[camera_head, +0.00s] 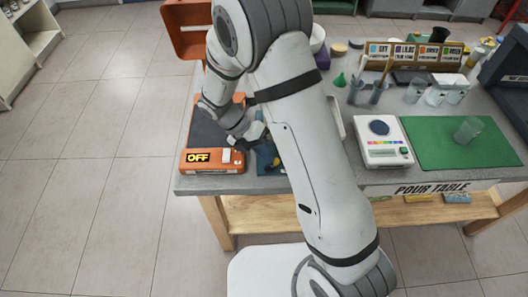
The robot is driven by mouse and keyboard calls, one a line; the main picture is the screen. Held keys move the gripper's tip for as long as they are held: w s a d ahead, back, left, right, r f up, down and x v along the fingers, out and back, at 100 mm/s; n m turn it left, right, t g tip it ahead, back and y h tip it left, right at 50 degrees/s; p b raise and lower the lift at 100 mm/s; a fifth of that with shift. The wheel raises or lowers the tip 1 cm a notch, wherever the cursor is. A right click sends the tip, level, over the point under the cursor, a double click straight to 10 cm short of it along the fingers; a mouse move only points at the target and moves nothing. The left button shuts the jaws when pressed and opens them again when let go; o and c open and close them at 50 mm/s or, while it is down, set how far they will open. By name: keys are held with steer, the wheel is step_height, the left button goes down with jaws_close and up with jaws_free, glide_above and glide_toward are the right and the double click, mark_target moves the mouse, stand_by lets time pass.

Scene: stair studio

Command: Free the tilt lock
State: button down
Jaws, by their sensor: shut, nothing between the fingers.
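An orange device (212,168) with a dark top and a lit "OFF" display stands at the left end of the pour table (340,178). A light switch-like block sits beside the display on its front. I cannot make out which part is the tilt lock. My gripper (262,141) is low beside the device's right side, over a dark blue-green item (268,162). It is small in the picture and partly hidden by my arm. It looks shut, with nothing seen in it. I cannot tell whether it touches the device.
An open orange box-like part (188,28) rises behind the device. A white scale (383,142) and a green mat (445,143) with a clear cup (467,129) lie to the right. Cups and a labelled rack (415,56) stand behind. The floor at left is clear.

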steer(key=shift+d+m+g+y+p, duration=0.3)
steer(key=shift+m+g+p, duration=0.35)
steer(key=shift+m, duration=0.25)
stand_by(0.9)
steer(key=shift+a, duration=0.15)
steer(key=shift+s+a, duration=0.5)
steer(key=shift+a, duration=0.05)
stand_by(0.4)
steer(key=w+a, duration=0.1)
steer(key=w+a+r+p, duration=0.1)
steer(key=w+a, duration=0.1)
steer(key=a, duration=0.1)
steer(key=shift+a+r+p, duration=0.1)
steer(key=shift+r+p, duration=0.2)
steer(key=shift+r, duration=0.05)
steer(key=b+v, duration=0.1)
steer(key=v, duration=0.7)
steer(key=shift+s+a+r, duration=0.2)
steer(key=shift+r, duration=0.15)
